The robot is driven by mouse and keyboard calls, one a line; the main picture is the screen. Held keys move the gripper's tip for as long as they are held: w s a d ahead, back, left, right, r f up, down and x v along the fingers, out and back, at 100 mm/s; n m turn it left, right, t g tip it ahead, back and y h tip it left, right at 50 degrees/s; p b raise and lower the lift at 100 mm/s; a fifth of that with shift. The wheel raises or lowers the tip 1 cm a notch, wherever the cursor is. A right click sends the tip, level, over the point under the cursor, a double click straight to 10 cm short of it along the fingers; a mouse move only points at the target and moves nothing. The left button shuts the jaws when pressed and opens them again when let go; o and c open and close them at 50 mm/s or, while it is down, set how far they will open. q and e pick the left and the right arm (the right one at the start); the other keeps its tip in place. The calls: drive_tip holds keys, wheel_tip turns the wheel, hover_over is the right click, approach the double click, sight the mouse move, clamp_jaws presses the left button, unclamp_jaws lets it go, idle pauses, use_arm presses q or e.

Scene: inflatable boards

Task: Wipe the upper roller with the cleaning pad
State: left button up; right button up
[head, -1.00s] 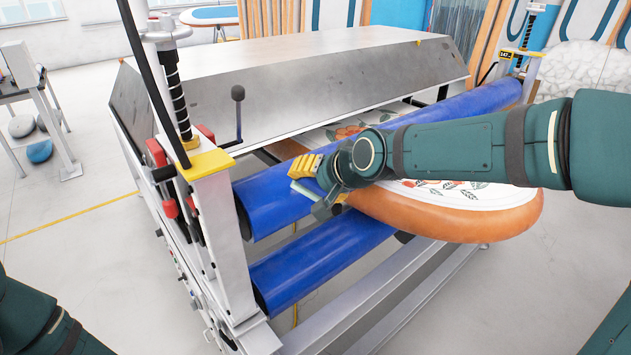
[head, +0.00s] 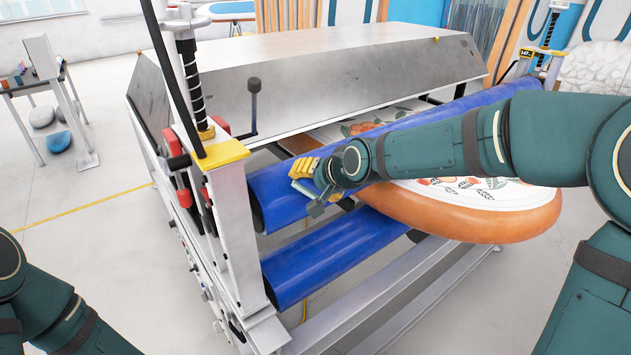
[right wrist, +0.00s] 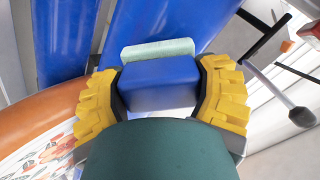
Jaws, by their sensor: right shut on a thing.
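The upper roller (head: 282,200) is a long blue cylinder running from the yellow-capped post at left to the far right. My right gripper (head: 303,178), with yellow fingers, is at its near left part. In the right wrist view, the gripper (right wrist: 160,80) is shut on the cleaning pad, a blue block (right wrist: 158,88) with a pale green layer (right wrist: 157,50). The pale layer faces the upper roller (right wrist: 165,22); I cannot tell whether they touch. My left arm shows at the lower left, but its gripper is out of view.
A lower blue roller (head: 330,258) lies below. An orange-edged board (head: 470,222) with a leaf print sticks out at right under my right arm. A black-knobbed lever (head: 254,105) and the post's yellow cap (head: 220,155) stand near the left end.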

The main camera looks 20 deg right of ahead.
drive_tip(key=shift+x, duration=0.95)
idle(0.6)
drive_tip(key=shift+d+b, duration=0.1)
drive_tip(key=shift+b, duration=0.2)
drive_tip(key=shift+w+d+f+b, duration=0.1)
drive_tip(key=shift+w+d+b, duration=0.05)
drive_tip(key=shift+d+b, duration=0.35)
drive_tip(key=shift+w+d+f+b, duration=0.1)
drive_tip(key=shift+w+d+b, duration=0.05)
drive_tip(key=shift+d+b, duration=0.35)
drive_tip(key=shift+w+d+r+b, duration=0.15)
drive_tip(key=shift+w+d+b, duration=0.05)
drive_tip(key=shift+d+b, duration=0.2)
drive_tip(key=shift+w+d+r+b, duration=0.1)
drive_tip(key=shift+w+d+b, duration=0.05)
drive_tip(key=shift+d+b, duration=0.25)
drive_tip(key=shift+s+a+p, duration=0.2)
drive_tip(key=shift+a+p, duration=0.55)
drive_tip(key=shift+s+a+p, duration=0.25)
drive_tip(key=shift+a+p, duration=0.45)
drive_tip(key=shift+s+a+f+p, duration=0.1)
drive_tip(key=shift+s+a+p, duration=0.05)
drive_tip(key=shift+a+p, duration=0.3)
drive_tip(key=shift+a+f, duration=0.1)
drive_tip(key=shift+f, duration=0.05)
drive_tip(key=shift+s, duration=0.15)
